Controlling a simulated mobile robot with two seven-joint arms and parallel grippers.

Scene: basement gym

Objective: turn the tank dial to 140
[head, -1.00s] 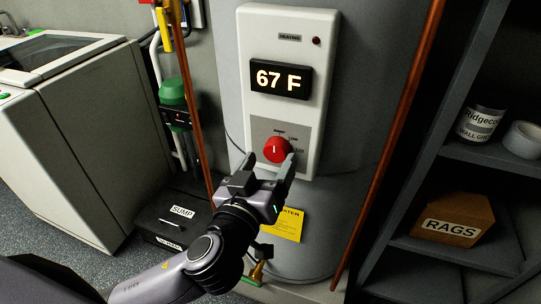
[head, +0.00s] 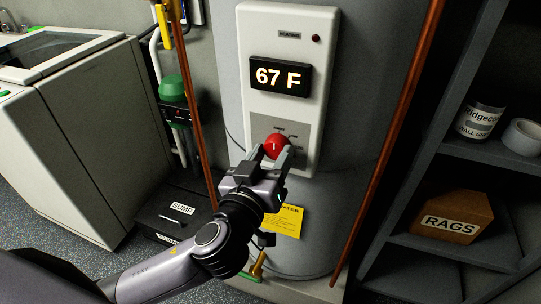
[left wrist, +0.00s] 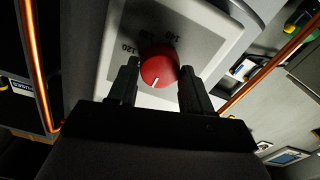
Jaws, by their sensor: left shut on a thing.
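The red tank dial (head: 275,146) sits low on the white control panel (head: 253,28) of the grey tank. My left gripper (head: 270,157) reaches it from below and is shut on it, one finger on each side. In the left wrist view the dial (left wrist: 158,64) lies between the two dark fingers (left wrist: 157,80), with its white mark pointing down in that picture. Printed numbers beside it include 120 and 140; others are partly hidden or hard to read. The panel's display (head: 281,77) reads 67 F. My right gripper is not in view.
Copper pipes run on both sides of the tank (head: 352,120). A grey shelf at right holds a box marked RAGS (head: 452,217), a can (head: 480,119) and a tape roll (head: 522,137). A black sump box (head: 160,211) stands on the floor at left, beside a white appliance (head: 85,130).

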